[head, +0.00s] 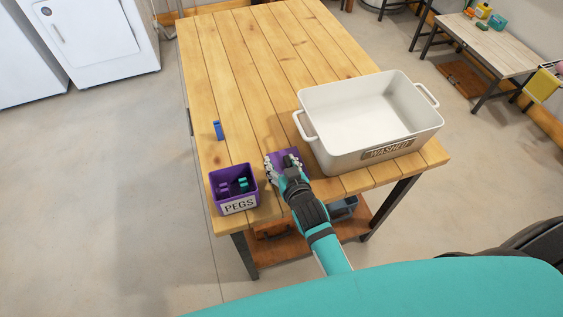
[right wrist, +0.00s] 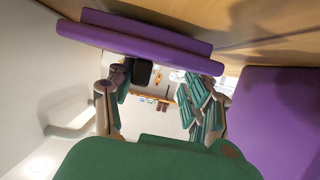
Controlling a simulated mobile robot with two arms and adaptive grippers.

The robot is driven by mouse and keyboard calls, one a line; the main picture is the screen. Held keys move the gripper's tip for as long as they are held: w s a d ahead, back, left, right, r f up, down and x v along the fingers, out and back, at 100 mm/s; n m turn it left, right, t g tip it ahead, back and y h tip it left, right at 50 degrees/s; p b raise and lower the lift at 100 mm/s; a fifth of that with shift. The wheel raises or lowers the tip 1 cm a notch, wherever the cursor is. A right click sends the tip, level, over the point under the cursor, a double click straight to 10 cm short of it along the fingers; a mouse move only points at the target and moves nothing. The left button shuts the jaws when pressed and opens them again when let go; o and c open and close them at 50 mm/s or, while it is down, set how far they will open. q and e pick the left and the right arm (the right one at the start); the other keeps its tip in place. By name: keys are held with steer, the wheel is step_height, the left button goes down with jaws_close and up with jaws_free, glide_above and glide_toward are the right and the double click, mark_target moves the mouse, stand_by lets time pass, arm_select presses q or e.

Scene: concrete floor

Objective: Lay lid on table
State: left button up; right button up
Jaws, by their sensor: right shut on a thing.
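My right gripper (head: 282,165) is shut on a purple lid (head: 283,154), between the peg box and the white tub. In the right wrist view the lid (right wrist: 140,38) spans across the fingertips of my right gripper (right wrist: 163,76), seen edge-on. The wooden table (head: 270,60) is close by the lid; I cannot tell whether the lid touches it. The purple box marked PEGS (head: 214,193) stands open at the table's near left corner, with purple and teal pegs inside. The box's side (right wrist: 275,115) also shows in the right wrist view. My left gripper is out of view.
A white tub marked WASHED (head: 345,155) stands empty on the right of the table, close to my right gripper. A blue peg (head: 218,130) is on the table near the left edge. The far part of the tabletop is clear.

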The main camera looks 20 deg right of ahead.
steer(key=shift+f, duration=0.15)
steer(key=o, duration=1.1)
steer(key=shift+f, duration=0.15)
steer(key=shift+o, duration=0.2)
steer(key=shift+r, duration=0.25)
steer(key=b+v, duration=0.1)
steer(key=v, duration=0.9)
steer(key=shift+s, duration=0.4)
steer(key=shift+s+r, duration=0.3)
steer(key=shift+s, duration=0.3)
